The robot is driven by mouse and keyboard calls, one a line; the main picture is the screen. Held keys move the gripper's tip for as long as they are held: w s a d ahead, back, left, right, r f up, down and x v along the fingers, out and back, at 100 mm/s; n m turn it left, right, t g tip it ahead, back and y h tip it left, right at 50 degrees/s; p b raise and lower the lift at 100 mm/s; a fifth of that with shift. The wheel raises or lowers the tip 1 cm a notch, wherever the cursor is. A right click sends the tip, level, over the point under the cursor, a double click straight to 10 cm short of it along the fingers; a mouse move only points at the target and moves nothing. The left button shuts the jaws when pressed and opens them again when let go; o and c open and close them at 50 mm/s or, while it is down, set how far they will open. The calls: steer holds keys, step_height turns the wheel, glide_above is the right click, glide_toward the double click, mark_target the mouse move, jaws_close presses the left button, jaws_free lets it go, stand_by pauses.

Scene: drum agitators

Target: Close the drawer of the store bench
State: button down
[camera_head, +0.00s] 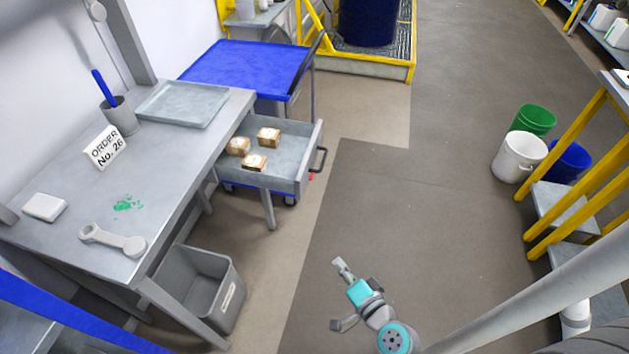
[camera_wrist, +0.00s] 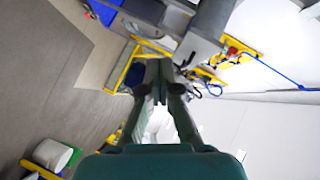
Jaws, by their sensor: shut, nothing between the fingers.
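The grey store bench (camera_head: 75,228) stands at the left in the head view. Its drawer (camera_head: 291,177) is pulled out to the right, with several small brown boxes (camera_head: 268,136) inside. A dark bar handle (camera_head: 319,160) is on the drawer's right front face. My gripper (camera_head: 339,265) is over the open floor, below and right of the drawer in the picture, apart from it. In the wrist view my gripper (camera_wrist: 160,98) has its fingers together with nothing held. I cannot clearly make out the drawer in the wrist view.
A blue-topped cart (camera_head: 245,65) stands behind the drawer. A grey bin (camera_head: 205,282) is on the floor under the bench. Yellow-legged steps (camera_head: 570,165) and several buckets (camera_head: 519,155) stand at the right. The floor between is clear.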

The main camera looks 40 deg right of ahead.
steer(key=w+d+r+m+t, duration=0.35)
steer(key=w+d+r, duration=0.25)
steer(key=w+d, duration=0.45)
glide_toward(308, 173)
steer(key=w+d, duration=0.2)
steer(key=w, duration=0.2)
steer(key=shift+w+a+r+m+g, duration=0.2)
steer(key=shift+w+a+m, duration=0.1)
steer(key=shift+w, duration=0.2)
steer(key=shift+w+a+r+m+g, duration=0.1)
steer(key=shift+w+a+r+m, duration=0.15)
steer(key=shift+w, duration=0.25)
steer(key=shift+a, duration=0.15)
